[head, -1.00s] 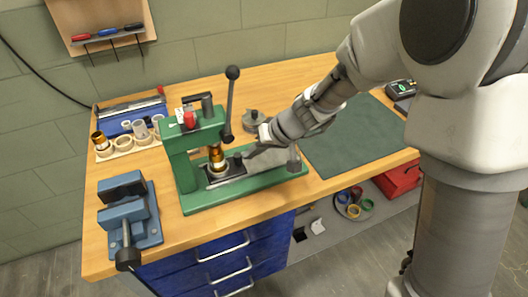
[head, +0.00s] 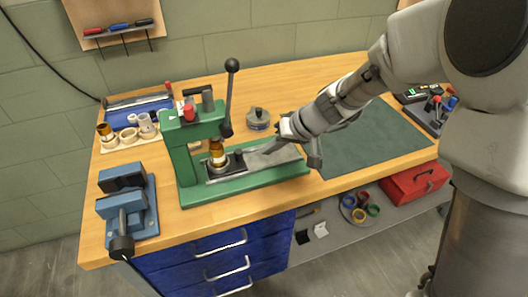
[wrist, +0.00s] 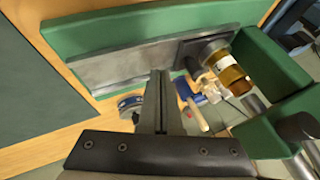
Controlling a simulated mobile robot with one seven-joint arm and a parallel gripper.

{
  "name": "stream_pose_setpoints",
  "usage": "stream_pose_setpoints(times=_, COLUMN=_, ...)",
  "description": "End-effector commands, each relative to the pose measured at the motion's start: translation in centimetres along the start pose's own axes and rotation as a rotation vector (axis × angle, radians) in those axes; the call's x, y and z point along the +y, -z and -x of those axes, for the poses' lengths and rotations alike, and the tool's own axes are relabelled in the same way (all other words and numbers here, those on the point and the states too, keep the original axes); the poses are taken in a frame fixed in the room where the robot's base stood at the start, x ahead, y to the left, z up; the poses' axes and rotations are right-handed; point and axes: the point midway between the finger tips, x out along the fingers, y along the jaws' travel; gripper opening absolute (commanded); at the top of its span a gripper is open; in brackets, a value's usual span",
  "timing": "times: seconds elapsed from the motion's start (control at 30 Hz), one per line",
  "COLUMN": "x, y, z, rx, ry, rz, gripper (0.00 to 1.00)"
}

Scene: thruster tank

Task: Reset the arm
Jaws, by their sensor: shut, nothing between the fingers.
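My gripper (head: 278,146) is shut and empty. In the head view it hangs just above the grey slide rail (head: 268,158) of the green press (head: 250,187), to the right of the press column. In the wrist view its closed fingers (wrist: 160,85) point toward the rail and the press. An amber and metal cylinder (head: 216,155) stands upright on the dark block under the press ram. It also shows in the wrist view (wrist: 230,75), apart from my fingers.
A blue vise (head: 127,208) is at the front left. A wooden holder (head: 124,141) with rings is at the back left. A round metal part (head: 258,120) sits behind the rail. A green mat (head: 375,140) lies clear at right.

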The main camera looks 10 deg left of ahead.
Motion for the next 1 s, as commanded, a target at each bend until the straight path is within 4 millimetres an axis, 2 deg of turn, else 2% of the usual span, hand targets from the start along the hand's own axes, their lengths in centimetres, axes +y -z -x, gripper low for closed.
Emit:
stream_pose_setpoints(times=0.03, x=-0.1, y=0.4, z=2.0, rx=0.01, ry=-0.004, rz=0.002, gripper=0.0)
stream_pose_setpoints(times=0.1, x=-0.1, y=0.4, z=3.7, rx=0.011, ry=-0.004, rz=0.001, gripper=0.0)
stream_pose_setpoints(times=0.3, x=0.0, y=0.3, z=7.5, rx=0.008, ry=-0.005, rz=0.0, gripper=0.0)
stream_pose_setpoints(times=0.43, x=0.0, y=0.2, z=8.8, rx=0.007, ry=-0.004, rz=-0.001, gripper=0.0)
stream_pose_setpoints(times=0.67, x=0.1, y=0.1, z=9.5, rx=0.006, ry=-0.006, rz=-0.002, gripper=0.0)
stream_pose_setpoints(times=0.77, x=-0.2, y=-0.1, z=10.8, rx=0.007, ry=-0.02, rz=-0.005, gripper=0.0)
stream_pose_setpoints(times=0.87, x=-0.6, y=-0.8, z=13.5, rx=0.007, ry=-0.055, rz=-0.016, gripper=0.0)
stream_pose_setpoints(times=1.0, x=-1.1, y=-3.0, z=18.5, rx=0.007, ry=-0.138, rz=-0.048, gripper=0.0)
